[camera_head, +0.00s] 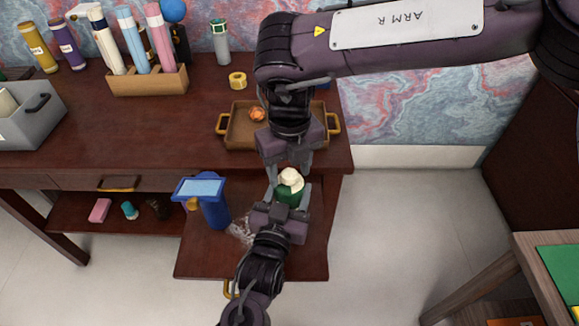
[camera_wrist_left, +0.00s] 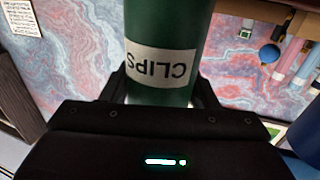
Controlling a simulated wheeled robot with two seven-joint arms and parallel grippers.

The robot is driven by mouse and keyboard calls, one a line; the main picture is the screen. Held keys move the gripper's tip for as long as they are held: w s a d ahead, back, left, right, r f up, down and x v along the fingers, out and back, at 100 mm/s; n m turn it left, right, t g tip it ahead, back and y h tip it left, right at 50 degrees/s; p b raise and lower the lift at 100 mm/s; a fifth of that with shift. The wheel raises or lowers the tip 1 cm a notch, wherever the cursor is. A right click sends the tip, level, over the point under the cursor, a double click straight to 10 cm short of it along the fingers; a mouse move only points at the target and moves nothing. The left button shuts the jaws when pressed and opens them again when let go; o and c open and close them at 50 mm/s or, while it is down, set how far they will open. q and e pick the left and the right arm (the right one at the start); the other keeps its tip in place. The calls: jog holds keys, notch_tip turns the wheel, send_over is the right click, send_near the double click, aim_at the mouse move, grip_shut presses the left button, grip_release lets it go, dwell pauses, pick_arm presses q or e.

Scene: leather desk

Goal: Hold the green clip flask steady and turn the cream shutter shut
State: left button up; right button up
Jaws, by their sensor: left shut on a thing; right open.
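The green clip flask (camera_head: 289,198) stands out over the pulled-out lower board, with the cream shutter (camera_head: 291,178) on its top. My left gripper (camera_head: 288,190) is shut around the flask's body. The shutter is out of the left wrist view.
A blue stand (camera_head: 214,212) with a pale top is close left of the flask. A brown tray (camera_head: 235,132) with yellow handles sits behind my right gripper on the desk (camera_head: 60,150). A wooden rack (camera_head: 148,82) of bottles and a grey box (camera_head: 35,125) stand further left.

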jog(key=c, duration=1)
jog(key=shift+m, duration=0.3)
jog(key=m, duration=0.9)
jog(key=shift+m, duration=2.2)
jog(key=o, duration=1)
